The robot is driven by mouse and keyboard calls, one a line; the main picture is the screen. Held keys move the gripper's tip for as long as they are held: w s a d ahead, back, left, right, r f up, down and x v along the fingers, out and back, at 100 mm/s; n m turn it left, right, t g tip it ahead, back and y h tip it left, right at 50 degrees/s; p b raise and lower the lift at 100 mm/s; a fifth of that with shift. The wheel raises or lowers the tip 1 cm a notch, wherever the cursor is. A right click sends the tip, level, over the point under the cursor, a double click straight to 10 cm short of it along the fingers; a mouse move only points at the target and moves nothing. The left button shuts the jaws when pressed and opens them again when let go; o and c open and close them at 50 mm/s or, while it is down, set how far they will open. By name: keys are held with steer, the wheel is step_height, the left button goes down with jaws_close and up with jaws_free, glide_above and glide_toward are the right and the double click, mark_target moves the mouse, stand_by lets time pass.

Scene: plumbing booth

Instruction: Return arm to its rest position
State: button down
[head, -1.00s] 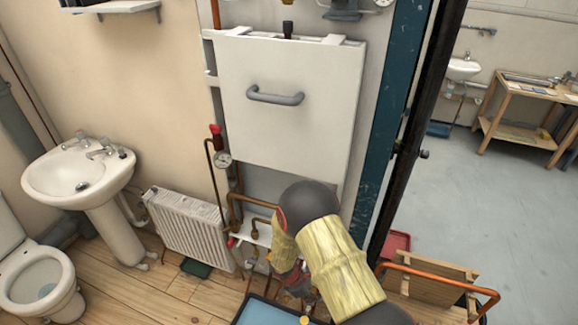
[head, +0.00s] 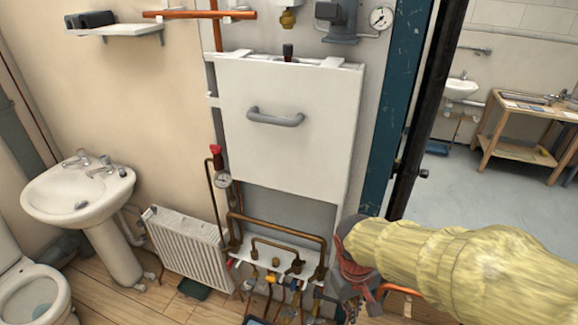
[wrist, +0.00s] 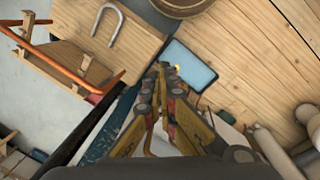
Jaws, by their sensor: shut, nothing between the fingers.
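My arm, in a yellow sleeve, reaches in from the right side of the head view. My gripper (wrist: 160,72) points down in the wrist view, its yellow and dark fingers together with nothing between them. In the head view the gripper end is at the lower right of the white panel, and its fingertips are hard to make out. Below the gripper in the wrist view lies a tray with a light blue surface (wrist: 190,62) on the wooden floor.
A white panel with a grey handle (head: 275,118) hangs above copper pipes and valves (head: 280,228). A radiator (head: 185,248), basin (head: 78,190) and toilet (head: 35,290) stand left. A dark door edge (head: 425,110) is close right. A wooden stand with orange pipe (wrist: 75,60) is nearby.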

steer(key=s+d+r+m+t, duration=0.1)
steer(key=s+d+r+t, duration=0.1)
steer(key=r, duration=0.5)
steer(key=s+d+r+m+t+y, duration=0.1)
steer(key=s+d+r+m+t, duration=0.1)
steer(key=s+r, duration=0.3)
step_height(320, 180, up, 3)
steer(key=shift+s+r+t, duration=0.15)
steer(key=shift+t, duration=0.65)
steer(key=c, duration=2.6)
jaws_free()
